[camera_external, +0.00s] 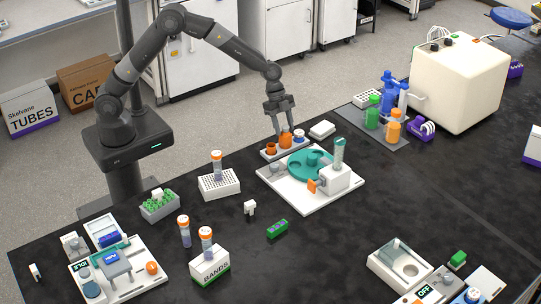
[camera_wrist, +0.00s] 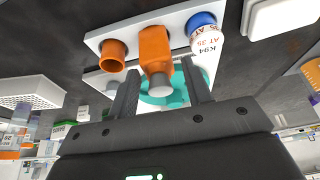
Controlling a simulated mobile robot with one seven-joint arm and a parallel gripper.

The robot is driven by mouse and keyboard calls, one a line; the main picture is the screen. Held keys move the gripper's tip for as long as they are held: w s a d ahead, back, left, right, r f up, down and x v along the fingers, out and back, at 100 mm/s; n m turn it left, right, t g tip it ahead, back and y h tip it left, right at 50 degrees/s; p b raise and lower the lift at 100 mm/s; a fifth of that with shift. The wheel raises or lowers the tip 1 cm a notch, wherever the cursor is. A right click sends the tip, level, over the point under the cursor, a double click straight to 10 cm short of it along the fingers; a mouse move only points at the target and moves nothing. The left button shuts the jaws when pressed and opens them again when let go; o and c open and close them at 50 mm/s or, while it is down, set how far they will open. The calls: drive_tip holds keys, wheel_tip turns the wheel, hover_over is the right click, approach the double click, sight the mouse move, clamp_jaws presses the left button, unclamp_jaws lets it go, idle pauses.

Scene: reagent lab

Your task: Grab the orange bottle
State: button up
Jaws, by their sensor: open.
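An orange bottle (camera_external: 285,139) stands in the middle of a small white rack, between an orange open cup (camera_external: 271,148) and a blue-capped white bottle (camera_external: 299,135). In the wrist view the orange bottle (camera_wrist: 155,48) lies beyond and between my fingers, with the orange cup (camera_wrist: 112,54) on its left and the blue-capped bottle (camera_wrist: 205,38) on its right. My gripper (camera_external: 284,129) is open and points down just over the orange bottle; whether a finger touches it I cannot tell. A second orange bottle (camera_external: 393,126) stands on a grey mat further right.
A white board with a teal carousel (camera_external: 312,163) lies right in front of the rack. A white lidded box (camera_external: 322,129) sits behind it. A tube rack (camera_external: 219,184) is to the left. Green (camera_external: 372,115) and blue bottles (camera_external: 388,85) stand near the second orange bottle.

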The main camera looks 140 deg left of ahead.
sight(287, 138)
drive_tip(key=x, duration=0.5)
drive_tip(key=shift+w+d, duration=0.15)
drive_tip(key=shift+w, duration=0.05)
drive_tip(key=shift+c, duration=0.2)
drive_tip(key=c, duration=0.8)
